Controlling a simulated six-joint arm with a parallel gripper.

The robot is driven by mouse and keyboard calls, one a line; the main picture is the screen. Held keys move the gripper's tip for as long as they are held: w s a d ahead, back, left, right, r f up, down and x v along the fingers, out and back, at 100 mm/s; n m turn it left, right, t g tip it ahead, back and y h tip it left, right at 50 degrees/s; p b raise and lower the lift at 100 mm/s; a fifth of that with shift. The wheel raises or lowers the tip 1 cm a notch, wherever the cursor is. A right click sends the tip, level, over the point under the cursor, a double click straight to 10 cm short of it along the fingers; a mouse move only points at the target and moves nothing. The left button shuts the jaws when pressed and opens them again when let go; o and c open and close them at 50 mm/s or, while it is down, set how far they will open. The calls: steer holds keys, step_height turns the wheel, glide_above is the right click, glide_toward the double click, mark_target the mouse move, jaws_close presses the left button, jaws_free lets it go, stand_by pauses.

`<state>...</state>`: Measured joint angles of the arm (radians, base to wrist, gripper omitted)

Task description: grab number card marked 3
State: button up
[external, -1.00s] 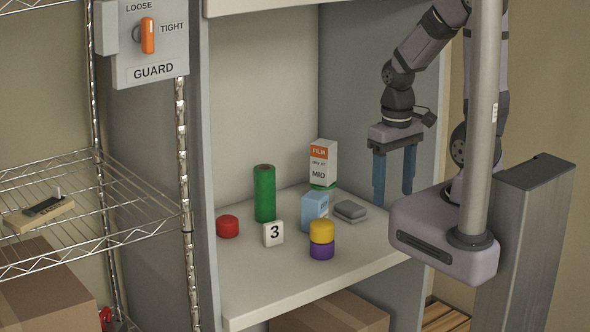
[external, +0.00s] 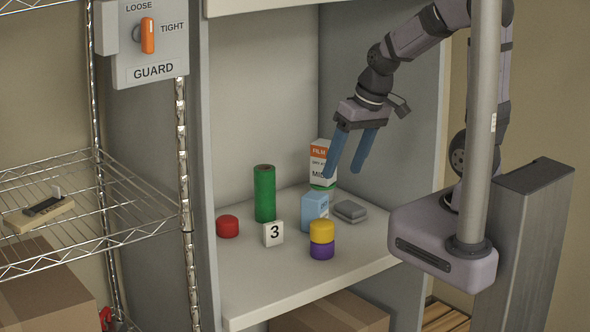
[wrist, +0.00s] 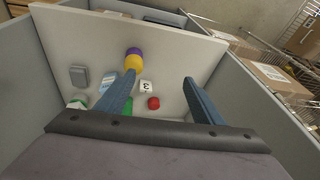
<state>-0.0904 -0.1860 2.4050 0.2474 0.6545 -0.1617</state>
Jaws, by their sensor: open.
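Close around the card are a red cylinder (external: 227,226), a tall green roll (external: 265,194), a light blue box (external: 314,206) and a yellow cylinder (external: 322,230) on a purple one (external: 322,252). A grey block (external: 350,211) lies farther right. Cabinet walls (external: 262,90) enclose the shelf.

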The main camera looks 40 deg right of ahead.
steer(key=w+a+r+t+y+b, duration=0.15)
steer(key=w+a+t+b, duration=0.4)
steer(key=w, duration=0.95)
steer(key=m+t+h+b, duration=0.3)
steer(key=m+h, duration=0.2)
steer(key=h, duration=0.4)
glide_above(274, 227)
steer(key=s, duration=0.2)
steer(key=f, duration=0.2)
steer(key=shift+y, duration=0.35)
steer(key=f, duration=1.5)
steer(key=a+f, duration=0.1)
steer(key=f, duration=0.6)
steer(key=shift+s+f, duration=0.1)
steer(key=shift+f, duration=0.1)
steer(key=shift+p+x, duration=1)
steer(key=shift+x, duration=0.65)
steer(key=shift+p+x, duration=0.75)
steer(key=shift+x, duration=1.25)
steer(key=shift+r, duration=0.15)
steer(key=c, duration=1.1)
